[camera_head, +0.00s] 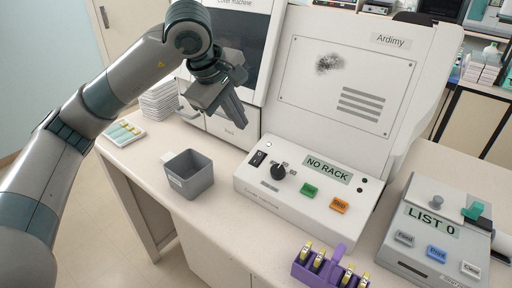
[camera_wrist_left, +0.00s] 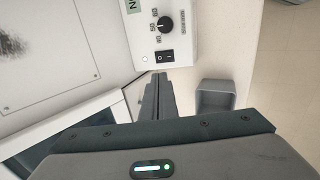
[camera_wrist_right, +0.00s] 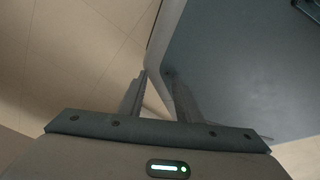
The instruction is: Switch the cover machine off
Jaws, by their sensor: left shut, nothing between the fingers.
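The cover machine's control box (camera_head: 300,195) is white, with a display reading NO RACK (camera_head: 328,169), a black knob (camera_head: 278,172), a green button (camera_head: 310,190) and an orange button (camera_head: 339,205). Its black rocker switch (camera_head: 258,157) is at the left end; it also shows in the left wrist view (camera_wrist_left: 163,56). My left gripper (camera_head: 241,125) is shut and empty, pointing down above and behind the switch, apart from it. In the left wrist view its fingertips (camera_wrist_left: 159,76) are close to the switch in the picture. My right gripper (camera_wrist_right: 155,76) is open and empty, outside the head view.
A grey bin (camera_head: 188,178) stands left of the control box. A purple rack (camera_head: 305,268) with yellow-capped bottles is at the front edge. A LIST 0 device (camera_head: 425,240) stands at right. A dark panel (camera_wrist_right: 240,70) is close to my right gripper.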

